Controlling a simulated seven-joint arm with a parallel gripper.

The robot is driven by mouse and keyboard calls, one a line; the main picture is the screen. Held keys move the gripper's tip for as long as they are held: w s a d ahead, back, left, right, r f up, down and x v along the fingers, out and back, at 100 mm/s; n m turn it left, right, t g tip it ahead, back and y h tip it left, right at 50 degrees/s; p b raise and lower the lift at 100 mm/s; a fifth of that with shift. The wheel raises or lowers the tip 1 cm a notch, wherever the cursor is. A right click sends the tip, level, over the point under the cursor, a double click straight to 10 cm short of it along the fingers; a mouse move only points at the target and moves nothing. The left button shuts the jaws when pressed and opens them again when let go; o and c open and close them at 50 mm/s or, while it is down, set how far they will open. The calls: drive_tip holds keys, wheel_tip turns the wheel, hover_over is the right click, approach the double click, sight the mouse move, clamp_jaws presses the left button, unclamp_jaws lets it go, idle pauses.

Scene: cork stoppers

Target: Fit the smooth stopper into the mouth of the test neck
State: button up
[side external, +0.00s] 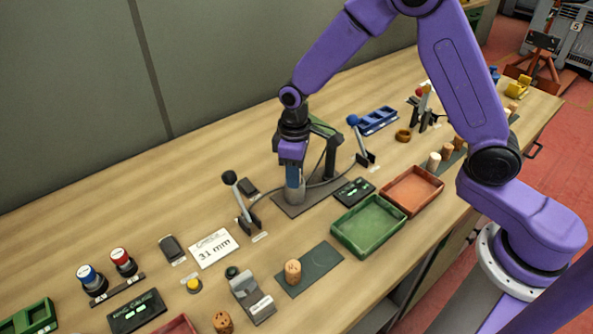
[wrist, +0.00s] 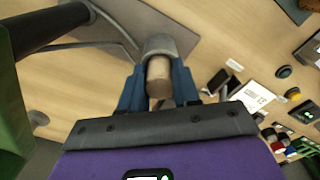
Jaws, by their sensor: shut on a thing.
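My gripper (side external: 293,178) points down at the test station on its dark base plate (side external: 322,198). Its blue fingers are shut on a plain light-brown stopper (wrist: 158,80), which looks smooth in the wrist view. The fingers hide the stopper in the side view. The grey test neck (side external: 294,194) stands directly below the fingers. In the wrist view the neck's rounded grey rim (wrist: 158,43) lies right at the stopper's far end. I cannot tell whether the stopper is inside the mouth or only at it.
A green bracket (side external: 325,129) and cables stand close behind my gripper. A black-knobbed lever (side external: 240,200) is to the left, a blue-knobbed lever (side external: 360,140) to the right. A green tray (side external: 345,237) and an orange tray (side external: 388,203) lie in front. A cork (side external: 292,272) stands on a dark mat.

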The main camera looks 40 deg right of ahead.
drive_tip(key=shift+s+f, duration=0.2)
drive_tip(key=shift+f, duration=0.65)
drive_tip(key=shift+s+f, duration=0.2)
drive_tip(key=shift+f, duration=0.6)
drive_tip(key=o, duration=1)
drive_tip(key=shift+o, duration=0.4)
drive_tip(key=shift+w+r, duration=0.2)
drive_tip(key=shift+r, duration=2.65)
drive_tip(key=shift+w+r, duration=0.2)
drive_tip(key=shift+r, duration=2.6)
drive_tip(key=s+d+r+n, duration=0.1)
drive_tip(key=s+d, duration=0.2)
drive_tip(key=s, duration=0.6)
drive_tip(key=s+d+r+n, duration=0.1)
drive_tip(key=s+d+n, duration=0.1)
drive_tip(key=s, duration=0.8)
drive_tip(key=s+d+r+n, duration=0.1)
drive_tip(key=s+d, duration=0.4)
drive_tip(key=s, duration=0.4)
drive_tip(key=shift+s+r+n, duration=0.3)
drive_tip(key=shift+r+n, duration=0.1)
